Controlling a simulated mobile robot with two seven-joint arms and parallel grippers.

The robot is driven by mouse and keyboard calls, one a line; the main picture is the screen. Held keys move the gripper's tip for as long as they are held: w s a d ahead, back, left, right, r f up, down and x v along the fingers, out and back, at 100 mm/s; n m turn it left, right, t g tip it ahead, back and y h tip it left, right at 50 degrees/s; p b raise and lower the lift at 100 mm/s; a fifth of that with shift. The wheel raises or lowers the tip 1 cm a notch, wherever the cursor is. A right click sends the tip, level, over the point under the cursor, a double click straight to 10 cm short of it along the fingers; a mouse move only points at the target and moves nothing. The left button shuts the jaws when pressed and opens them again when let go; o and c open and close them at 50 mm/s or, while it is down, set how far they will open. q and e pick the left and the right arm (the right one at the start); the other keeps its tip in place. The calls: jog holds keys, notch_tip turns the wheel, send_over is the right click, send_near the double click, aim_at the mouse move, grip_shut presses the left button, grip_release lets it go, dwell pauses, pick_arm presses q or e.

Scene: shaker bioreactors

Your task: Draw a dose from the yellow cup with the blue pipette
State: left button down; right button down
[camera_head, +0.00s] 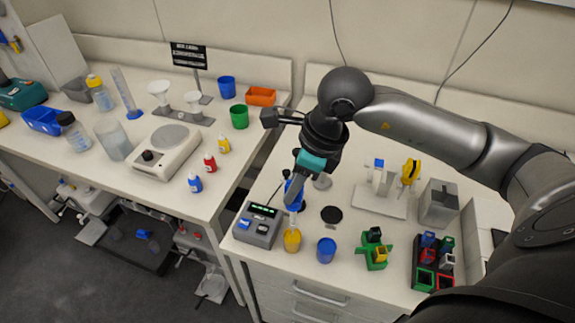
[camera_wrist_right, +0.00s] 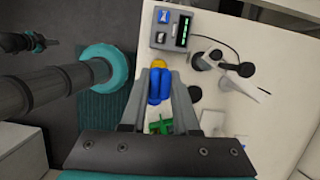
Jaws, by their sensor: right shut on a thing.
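My right gripper (camera_head: 298,186) points down at the front left of the right-hand bench and is shut on the blue pipette (camera_head: 292,197). The pipette is roughly upright, with its pale lower end at the mouth of the yellow cup (camera_head: 292,241). How deep the tip sits is hidden. In the right wrist view the blue pipette (camera_wrist_right: 159,88) lies between the two grey fingers (camera_wrist_right: 160,100), and a little of the yellow cup (camera_wrist_right: 158,64) shows beyond it.
A grey device with a green display (camera_head: 257,225) stands close left of the yellow cup. A blue cup (camera_head: 326,251) stands close right, then a green holder (camera_head: 374,252) and a dark rack (camera_head: 425,277). A black disc (camera_head: 331,215) lies behind.

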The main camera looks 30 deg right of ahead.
aim_at(294, 201)
jog(key=shift+w+d+r+m, duration=0.15)
jog(key=shift+w+m, duration=0.1)
jog(key=shift+m, duration=0.15)
jog(key=shift+f+b, duration=1.75)
jog(key=shift+f, duration=1)
jog(key=c, duration=1.2)
grip_release()
jog(key=shift+c, duration=0.2)
jog(key=shift+r, duration=0.25)
jog(key=shift+r+p, duration=1.95)
jog(key=shift+r, duration=1.15)
